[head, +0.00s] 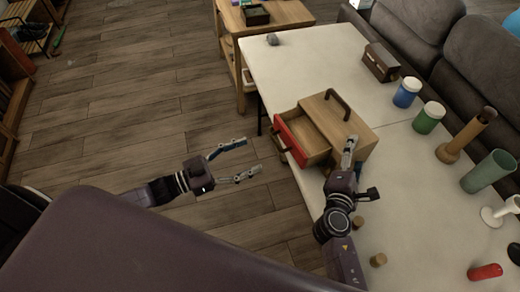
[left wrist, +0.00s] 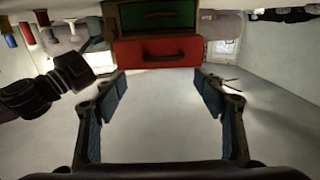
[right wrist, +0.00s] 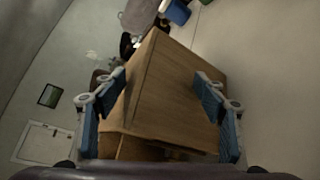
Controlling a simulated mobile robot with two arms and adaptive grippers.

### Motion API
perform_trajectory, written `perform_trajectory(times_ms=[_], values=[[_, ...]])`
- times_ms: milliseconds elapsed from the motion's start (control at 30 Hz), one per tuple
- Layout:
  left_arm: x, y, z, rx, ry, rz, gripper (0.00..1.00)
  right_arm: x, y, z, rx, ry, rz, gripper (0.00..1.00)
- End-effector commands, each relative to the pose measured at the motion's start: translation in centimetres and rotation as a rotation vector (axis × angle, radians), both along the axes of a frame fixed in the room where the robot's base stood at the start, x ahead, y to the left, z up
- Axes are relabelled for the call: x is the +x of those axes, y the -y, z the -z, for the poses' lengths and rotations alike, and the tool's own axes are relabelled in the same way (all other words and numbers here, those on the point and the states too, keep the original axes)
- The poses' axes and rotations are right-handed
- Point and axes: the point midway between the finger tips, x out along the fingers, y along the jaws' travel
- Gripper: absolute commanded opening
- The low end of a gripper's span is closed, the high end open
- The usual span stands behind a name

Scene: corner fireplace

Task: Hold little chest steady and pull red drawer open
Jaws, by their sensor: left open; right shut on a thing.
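The little chest (head: 362,121) is a wooden box with a dark top handle, standing near the white table's left edge. Its red drawer (head: 289,143) is out of the chest, with part of its inside showing. The left wrist view, which looks upside down, shows the red drawer front (left wrist: 180,53) with a dark handle and a green drawer front (left wrist: 140,20) beside it. My left gripper (head: 243,163) is open and empty, left of the red drawer and apart from it. My right gripper (head: 349,152) is shut on the chest (right wrist: 165,95) at its near side.
On the white table (head: 305,60) stand a blue jar (head: 406,92), a green jar (head: 428,118), a small brown chest (head: 380,62) and a green cup (head: 487,172). Small corks (head: 378,260) and a red cylinder (head: 485,272) lie nearer. Open floor (head: 130,120) lies left of the table.

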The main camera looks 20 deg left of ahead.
Motion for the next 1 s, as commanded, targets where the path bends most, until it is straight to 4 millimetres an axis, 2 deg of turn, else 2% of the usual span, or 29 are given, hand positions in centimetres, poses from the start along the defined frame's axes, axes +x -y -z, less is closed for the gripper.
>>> perform_trajectory(times_ms=[33, 433, 567, 767, 1000], values=[[-0.4, -0.3, 0.1, 0.001, -0.001, 0.001, 0.65, -0.5, -0.1, 1.4, 0.003, -0.026, -0.002, 0.24], [-0.8, -0.7, 0.1, 0.000, 0.001, 0.000, 0.65, -0.5, -0.1, 1.4, 0.003, -0.026, -0.002, 0.24], [-1.4, -1.6, 0.3, 0.002, -0.005, -0.012, 0.65, -0.5, -0.1, 1.5, 0.003, -0.026, -0.002, 0.24], [-0.2, -0.5, 0.2, -0.001, -0.001, -0.013, 0.65, -0.5, -0.1, 1.5, 0.002, -0.027, -0.003, 0.23], [3.2, 2.7, 0.1, -0.002, -0.001, -0.012, 0.65, -0.5, -0.1, 1.5, 0.002, -0.027, -0.003, 0.23]])
